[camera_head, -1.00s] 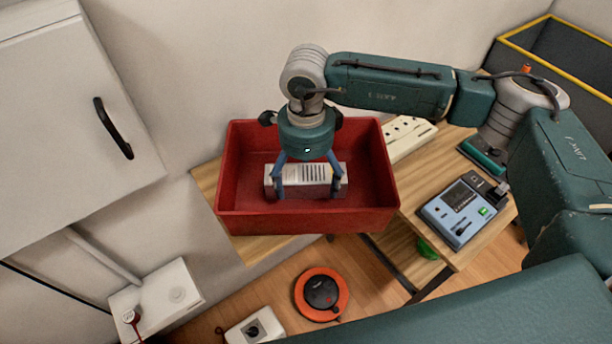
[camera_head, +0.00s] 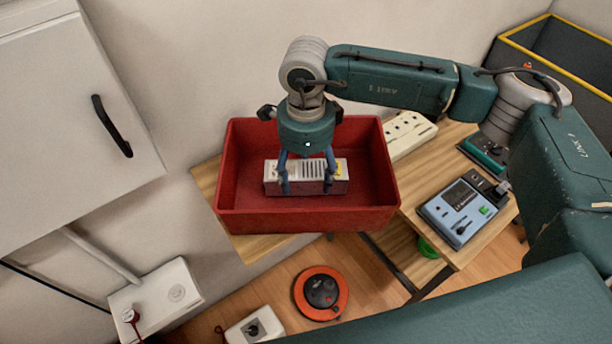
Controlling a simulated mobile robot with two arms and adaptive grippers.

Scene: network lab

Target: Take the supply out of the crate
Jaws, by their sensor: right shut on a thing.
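The supply (camera_head: 307,170), a light grey box with a slotted top and a small yellow label, lies inside the red crate (camera_head: 305,219). The crate stands on the wooden table. My right gripper (camera_head: 308,184) reaches down into the crate from above and is shut on the supply. Its two blue fingers cross the front of the box, inward from its ends. I cannot tell whether the box touches the crate's floor. My left gripper is not in view.
A white power strip (camera_head: 408,135) lies right of the crate. A blue meter (camera_head: 458,212) sits at the table's right front. A dark bin with a yellow rim (camera_head: 560,50) is at the back right. A white cabinet (camera_head: 70,120) hangs at the left.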

